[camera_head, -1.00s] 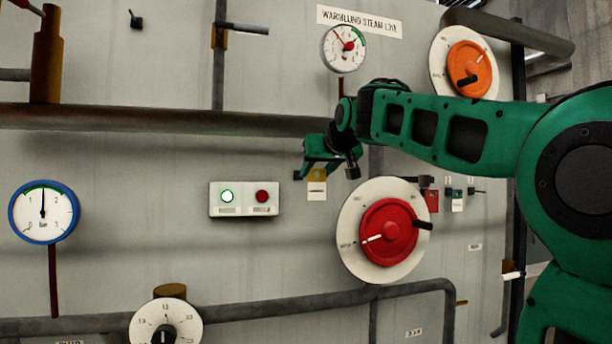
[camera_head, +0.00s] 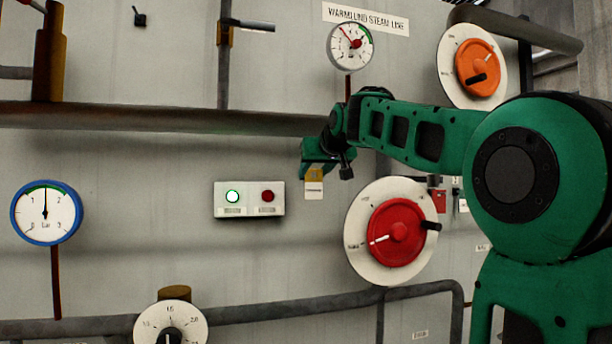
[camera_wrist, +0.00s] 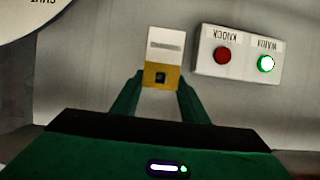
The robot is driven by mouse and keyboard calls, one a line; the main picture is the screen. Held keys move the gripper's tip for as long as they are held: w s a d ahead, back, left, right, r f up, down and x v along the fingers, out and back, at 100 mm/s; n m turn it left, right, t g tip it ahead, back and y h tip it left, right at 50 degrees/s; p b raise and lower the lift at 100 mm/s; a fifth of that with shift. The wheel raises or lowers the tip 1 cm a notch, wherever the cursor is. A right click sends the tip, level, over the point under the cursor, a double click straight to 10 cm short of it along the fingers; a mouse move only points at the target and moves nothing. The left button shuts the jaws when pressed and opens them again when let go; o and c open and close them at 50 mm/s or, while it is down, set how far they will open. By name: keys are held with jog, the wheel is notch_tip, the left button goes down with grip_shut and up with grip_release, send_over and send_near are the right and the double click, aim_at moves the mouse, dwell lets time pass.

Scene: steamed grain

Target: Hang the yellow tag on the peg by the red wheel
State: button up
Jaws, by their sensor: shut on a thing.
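The yellow tag (camera_head: 314,174) has a white lower label and hangs in front of the grey panel, left of and above the red wheel (camera_head: 397,232). My gripper (camera_head: 317,170) is shut on the tag, left of the wheel's white dial. In the wrist view the tag (camera_wrist: 162,72) sits between the fingertips of my gripper (camera_wrist: 160,79), its dark hole showing in the yellow part. A short dark fitting (camera_head: 427,181) sticks out above right of the red wheel; I cannot tell whether it is the peg.
A button box (camera_head: 249,199) with a lit green and a red button is left of and below my gripper. A thick pipe (camera_head: 150,117) crosses above. A red tag (camera_head: 439,201) is right of the wheel, partly near my arm. An orange wheel (camera_head: 478,68) is upper right.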

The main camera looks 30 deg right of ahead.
jog(key=shift+w+d+f, duration=0.1)
jog(key=shift+w+d, duration=0.2)
jog(key=shift+w, duration=0.75)
jog(key=shift+w+d+f, duration=0.1)
jog(key=shift+w+d, duration=0.15)
jog(key=shift+w, duration=0.75)
jog(key=shift+w+d+f, duration=0.1)
jog(key=shift+w+d, duration=0.2)
jog(key=shift+w, duration=0.75)
jog(key=o, duration=1.1)
